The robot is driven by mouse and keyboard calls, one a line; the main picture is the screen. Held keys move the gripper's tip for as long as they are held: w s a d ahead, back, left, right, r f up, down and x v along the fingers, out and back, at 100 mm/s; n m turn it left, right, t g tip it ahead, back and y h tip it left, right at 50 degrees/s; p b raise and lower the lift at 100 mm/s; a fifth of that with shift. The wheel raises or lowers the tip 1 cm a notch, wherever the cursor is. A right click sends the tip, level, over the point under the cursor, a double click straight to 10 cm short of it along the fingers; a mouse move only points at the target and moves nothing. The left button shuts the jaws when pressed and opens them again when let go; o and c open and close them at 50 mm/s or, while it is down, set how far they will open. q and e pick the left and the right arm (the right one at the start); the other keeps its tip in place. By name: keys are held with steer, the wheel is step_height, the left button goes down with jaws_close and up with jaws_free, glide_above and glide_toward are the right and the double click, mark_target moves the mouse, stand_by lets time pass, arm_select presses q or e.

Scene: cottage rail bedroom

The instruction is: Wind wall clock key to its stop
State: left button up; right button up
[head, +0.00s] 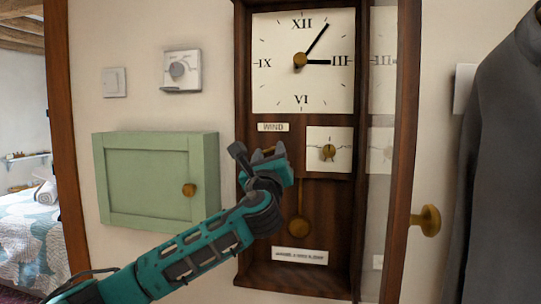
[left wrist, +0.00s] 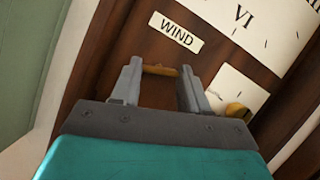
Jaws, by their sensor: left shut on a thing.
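The wall clock (head: 243,200) hangs ahead, a dark wood case with a white dial (head: 275,85). A small "WIND" label (head: 273,127) is below the dial; it also shows in the left wrist view (left wrist: 176,32). My left gripper (head: 268,157) is at the case just below that label. In the left wrist view its fingers (left wrist: 160,70) are on either side of the brass winding key (left wrist: 161,71), which lies as a bar between the fingertips. In the head view the gripper mostly hides the key. My right gripper is not in view.
The clock's glass door (head: 378,200) stands open at the right, with a brass knob (head: 427,220). A small white dial (head: 316,140) and a pendulum (head: 299,226) are near the gripper. A green cabinet (head: 145,180) is to the left; a dark coat (head: 500,170) hangs right.

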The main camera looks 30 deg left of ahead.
arm_select(q)
steer(key=shift+a+m+t+h, duration=0.1)
steer(key=shift+m+t+h, duration=0.45)
steer(key=shift+m, duration=0.95)
steer(key=o, duration=1.1)
steer(key=shift+c, duration=0.2)
steer(key=shift+s, duration=0.1)
steer(key=b+v, duration=0.2)
steer(key=v, duration=1)
steer(key=shift+s, duration=0.4)
